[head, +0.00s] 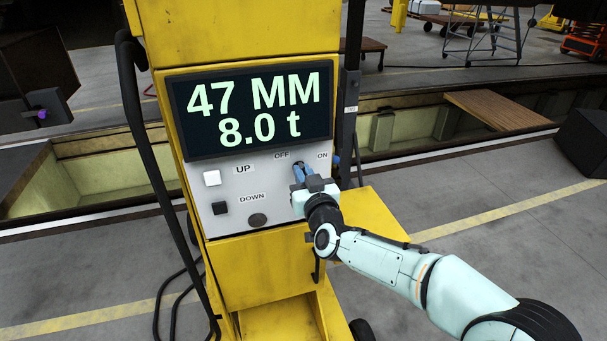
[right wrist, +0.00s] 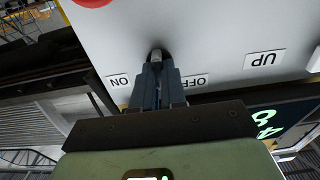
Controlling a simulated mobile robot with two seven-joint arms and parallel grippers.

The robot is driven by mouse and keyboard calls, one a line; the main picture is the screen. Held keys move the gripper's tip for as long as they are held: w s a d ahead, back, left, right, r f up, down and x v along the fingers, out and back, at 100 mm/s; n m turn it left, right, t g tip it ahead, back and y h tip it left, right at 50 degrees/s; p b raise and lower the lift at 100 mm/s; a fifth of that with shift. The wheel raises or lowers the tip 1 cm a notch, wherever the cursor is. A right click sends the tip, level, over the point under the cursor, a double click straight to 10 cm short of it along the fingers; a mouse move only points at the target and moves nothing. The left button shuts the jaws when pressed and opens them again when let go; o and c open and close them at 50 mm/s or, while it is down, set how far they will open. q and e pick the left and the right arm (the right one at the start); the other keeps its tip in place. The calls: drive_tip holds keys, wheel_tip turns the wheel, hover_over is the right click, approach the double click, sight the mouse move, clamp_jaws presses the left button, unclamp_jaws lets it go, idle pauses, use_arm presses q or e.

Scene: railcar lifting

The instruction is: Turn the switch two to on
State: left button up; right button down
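The yellow control stand has a light grey panel (head: 238,202) with OFF and ON labels at its upper right. The switch (right wrist: 157,56) is a small metallic lever in a dark round recess, between the ON label (right wrist: 118,81) and the OFF label (right wrist: 194,81) in the right wrist view. My right gripper (head: 300,170) is at the switch, its blue-grey fingers close together on either side of the lever. The fingers also show in the right wrist view (right wrist: 158,72). In the head view they mostly hide the switch. My left gripper is not in view.
A display (head: 250,110) reads 47 MM and 8.0 t. A white UP button (head: 212,178), a black DOWN button (head: 220,208) and a dark round part (head: 257,220) are left of my gripper. A red button (right wrist: 93,2) shows in the right wrist view. Black cables (head: 150,150) hang left.

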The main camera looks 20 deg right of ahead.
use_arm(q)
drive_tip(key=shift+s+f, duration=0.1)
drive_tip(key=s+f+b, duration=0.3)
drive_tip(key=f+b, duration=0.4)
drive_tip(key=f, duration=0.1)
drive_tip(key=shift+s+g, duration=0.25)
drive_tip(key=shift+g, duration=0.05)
use_arm(e)
drive_tip(key=shift+d+f+m, duration=0.1)
drive_tip(key=shift+m, duration=2.85)
drive_tip(key=shift+d+f+m, duration=0.1)
drive_tip(key=shift+m, duration=2.85)
drive_tip(key=shift+r, duration=0.1)
drive_tip(key=c, duration=1.2)
unclamp_jaws()
